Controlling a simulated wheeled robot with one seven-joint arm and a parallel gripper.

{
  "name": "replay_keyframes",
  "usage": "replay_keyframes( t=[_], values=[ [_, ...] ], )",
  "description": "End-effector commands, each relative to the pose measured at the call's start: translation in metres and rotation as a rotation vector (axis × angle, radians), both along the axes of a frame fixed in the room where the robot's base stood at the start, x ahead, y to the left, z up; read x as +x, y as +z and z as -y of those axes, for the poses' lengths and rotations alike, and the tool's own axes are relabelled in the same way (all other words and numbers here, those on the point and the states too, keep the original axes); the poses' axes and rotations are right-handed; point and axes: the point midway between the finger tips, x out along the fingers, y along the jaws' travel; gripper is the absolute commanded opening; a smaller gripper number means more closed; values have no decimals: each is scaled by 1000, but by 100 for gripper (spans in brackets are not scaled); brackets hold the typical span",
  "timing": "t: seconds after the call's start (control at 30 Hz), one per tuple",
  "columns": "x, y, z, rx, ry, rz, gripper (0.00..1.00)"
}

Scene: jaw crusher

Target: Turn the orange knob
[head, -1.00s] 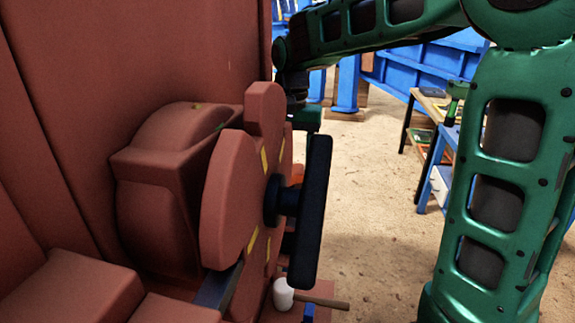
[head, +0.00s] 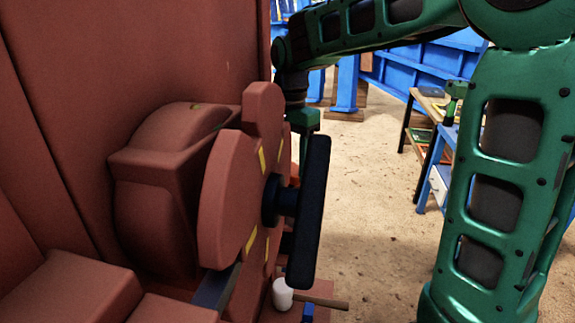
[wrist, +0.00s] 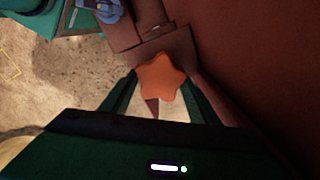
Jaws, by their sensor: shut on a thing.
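The orange knob (wrist: 162,79) is star-shaped and sits between the two fingers of my gripper (wrist: 160,85) in the wrist view. My gripper is shut on it, with a finger at its left and right sides. In the head view only a small orange patch of the knob (head: 294,172) shows behind the black bar. My green gripper (head: 304,140) points down there, and its fingertips are mostly hidden behind the red wheel and the bar.
A red lobed wheel (head: 225,195) with a black bar (head: 312,215) stands in front of the knob. A white-headed hammer (head: 284,294) lies low on a red ledge. Shelves with a green drill (head: 455,92) stand at right. Sandy floor (head: 375,240) is open between.

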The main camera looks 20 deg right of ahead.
Motion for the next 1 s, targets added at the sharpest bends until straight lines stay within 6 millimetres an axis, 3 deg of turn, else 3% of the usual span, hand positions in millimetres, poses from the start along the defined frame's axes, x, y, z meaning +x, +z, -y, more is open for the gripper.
replay_keyframes(
  t=[0.33,0.37,0.4,0.43,0.77,1.0],
  values=[
    [4,3,-6,4,14,16,33],
    [4,3,-6,4,14,15,62],
    [4,3,-6,4,13,15,72],
    [3,3,-6,4,12,14,74],
    [2,4,-3,1,6,7,74],
    [3,35,-3,2,6,10,74]
  ],
)
